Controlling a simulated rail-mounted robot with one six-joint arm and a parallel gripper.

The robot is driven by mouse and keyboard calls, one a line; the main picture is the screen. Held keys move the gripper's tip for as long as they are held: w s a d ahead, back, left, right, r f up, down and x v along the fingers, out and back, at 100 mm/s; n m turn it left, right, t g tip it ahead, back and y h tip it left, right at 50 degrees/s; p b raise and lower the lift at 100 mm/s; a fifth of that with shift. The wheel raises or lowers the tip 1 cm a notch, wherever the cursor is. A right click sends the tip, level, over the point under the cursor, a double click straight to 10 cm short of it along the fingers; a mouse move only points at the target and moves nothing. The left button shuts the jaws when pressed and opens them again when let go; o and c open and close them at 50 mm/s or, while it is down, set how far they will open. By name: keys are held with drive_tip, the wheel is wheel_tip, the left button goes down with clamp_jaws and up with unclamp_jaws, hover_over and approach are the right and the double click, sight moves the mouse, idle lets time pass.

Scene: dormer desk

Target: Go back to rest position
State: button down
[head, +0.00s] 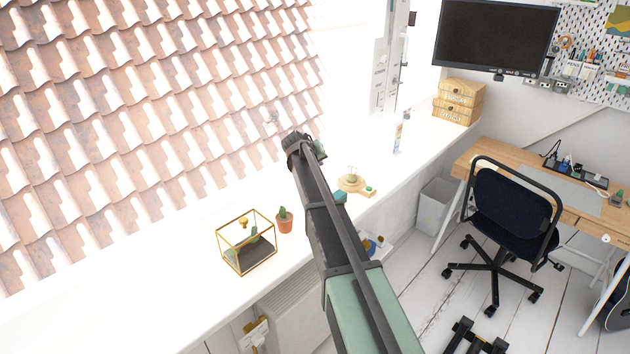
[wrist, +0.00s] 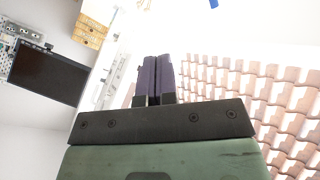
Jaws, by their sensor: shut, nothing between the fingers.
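My gripper (wrist: 158,62) shows in the wrist view with its two dark fingers together and nothing between them. It is raised, with the window and the tiled roof behind it. In the head view my arm reaches up from the bottom over the white window sill (head: 120,318); the fingers cannot be made out there.
On the sill stand a gold-edged glass terrarium (head: 243,262), a potted cactus (head: 285,226), a small round wooden piece (head: 350,184), a bottle (head: 398,138) and wooden drawer boxes (head: 458,100). A desk, chair (head: 512,205) and monitor (head: 495,38) are at right.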

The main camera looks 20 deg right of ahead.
drive_tip(key=s+a+f+g+y, duration=0.1)
drive_tip(key=s+a+y, duration=0.1)
drive_tip(key=s+a, duration=0.6)
drive_tip(key=s+a+f+n+g+y, duration=0.1)
drive_tip(key=s+a, duration=0.7)
drive_tip(key=s, duration=1)
drive_tip(key=s+a+f+n+g+y, duration=0.1)
drive_tip(key=s+a+f+g+y, duration=0.2)
drive_tip(key=s+a, duration=0.5)
drive_tip(key=s+y, duration=0.1)
drive_tip(key=s, duration=0.5)
drive_tip(key=shift+y, duration=0.3)
